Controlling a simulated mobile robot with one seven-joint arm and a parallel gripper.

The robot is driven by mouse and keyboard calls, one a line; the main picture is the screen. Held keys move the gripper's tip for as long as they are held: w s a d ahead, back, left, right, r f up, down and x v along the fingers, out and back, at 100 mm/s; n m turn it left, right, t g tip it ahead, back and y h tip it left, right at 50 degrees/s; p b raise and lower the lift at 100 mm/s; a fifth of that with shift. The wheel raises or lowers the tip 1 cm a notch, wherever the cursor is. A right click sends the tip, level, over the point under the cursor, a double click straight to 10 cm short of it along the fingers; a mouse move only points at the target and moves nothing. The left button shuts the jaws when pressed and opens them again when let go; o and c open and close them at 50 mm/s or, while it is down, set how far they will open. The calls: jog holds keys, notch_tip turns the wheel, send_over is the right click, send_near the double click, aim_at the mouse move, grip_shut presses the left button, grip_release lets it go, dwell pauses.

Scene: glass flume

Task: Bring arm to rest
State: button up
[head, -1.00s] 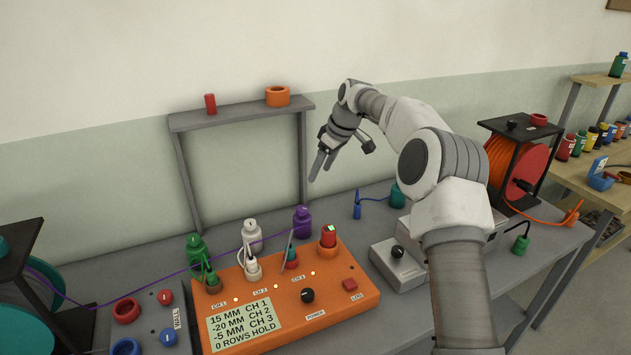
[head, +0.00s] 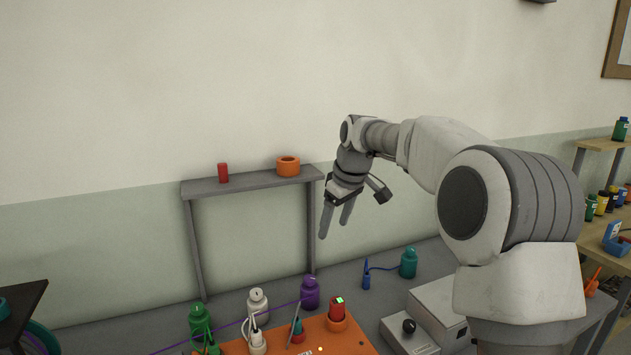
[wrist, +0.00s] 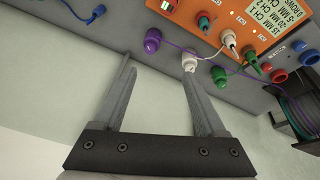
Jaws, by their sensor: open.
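My gripper (head: 334,222) is raised above the bench at the right end of the grey rack, its fingers pointing down and apart. In the wrist view my gripper (wrist: 158,75) shows two spread fingers with nothing between them. The purple bottle (wrist: 152,40) and white bottle (wrist: 189,62) lie beyond the fingertips there. In the head view the gripper is clear of the rack and of everything on the bench.
The grey rack (head: 240,185) carries a red cylinder (head: 223,173) and an orange ring (head: 288,166). The orange box (head: 275,346) stands below, with green (head: 199,318), white (head: 258,301) and purple bottles behind it. A grey box with a black knob (head: 409,326) and a teal bottle (head: 408,263) are to the right.

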jog(key=s+d+r+m+t+h, duration=0.1)
jog(key=s+d+r+m, duration=0.15)
jog(key=s, duration=0.75)
jog(key=s+d+r+m+h, duration=0.1)
jog(key=s+d+r+m, duration=0.2)
jog(key=s, duration=0.8)
jog(key=s+d+f+m, duration=0.1)
jog(key=s+d+f, duration=0.1)
jog(key=s, duration=0.6)
jog(key=s+d+f+m+t, duration=0.1)
jog(key=s+f, duration=0.3)
jog(key=s, duration=0.4)
jog(key=shift+s+d+m, duration=0.35)
jog(key=shift+d+m, duration=0.1)
jog(key=shift+m, duration=0.3)
